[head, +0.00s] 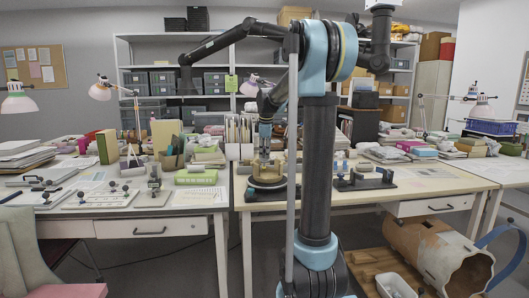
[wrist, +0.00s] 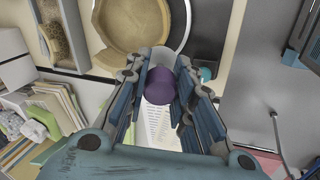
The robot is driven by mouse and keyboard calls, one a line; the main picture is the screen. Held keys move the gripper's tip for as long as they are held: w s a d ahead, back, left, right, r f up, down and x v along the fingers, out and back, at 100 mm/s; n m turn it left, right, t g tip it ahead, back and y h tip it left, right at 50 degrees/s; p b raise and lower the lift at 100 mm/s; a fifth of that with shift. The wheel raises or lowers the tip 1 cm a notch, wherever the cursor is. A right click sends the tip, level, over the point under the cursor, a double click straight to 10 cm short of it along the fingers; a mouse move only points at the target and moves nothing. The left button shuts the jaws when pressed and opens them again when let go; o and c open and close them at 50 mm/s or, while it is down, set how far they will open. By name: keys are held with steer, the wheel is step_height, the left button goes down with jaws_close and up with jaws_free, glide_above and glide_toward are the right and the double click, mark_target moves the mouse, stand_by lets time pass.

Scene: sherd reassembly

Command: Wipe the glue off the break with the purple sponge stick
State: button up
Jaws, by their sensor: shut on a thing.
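My gripper (wrist: 160,62) is shut on the purple sponge stick (wrist: 161,88), which sits between its two fingers, with its purple end toward the wrist camera. In the wrist view a tan, hollow pottery vessel (wrist: 128,22) lies just beyond the fingertips, at the upper left of the stick. In the head view my gripper (head: 265,148) points down over the table, right above the tan vessel (head: 268,172). I cannot tell whether the stick touches the vessel. The break and any glue on it are not clear in either view.
A light green tray (head: 196,177) and an open notebook (head: 203,197) lie left of the vessel. A dark stand (head: 364,181) is to its right on the pale worktable (head: 430,186). A large broken pot (head: 440,258) and a white bin (head: 395,285) are lower right.

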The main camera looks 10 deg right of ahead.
mark_target(264, 159)
steer(key=shift+x, duration=2.4)
steer(key=shift+s+d+f, duration=0.25)
steer(key=shift+s+d, duration=0.15)
steer(key=shift+d, duration=2.8)
steer(key=w+v, duration=0.1)
steer(key=v, duration=0.8)
steer(key=shift+r, duration=0.3)
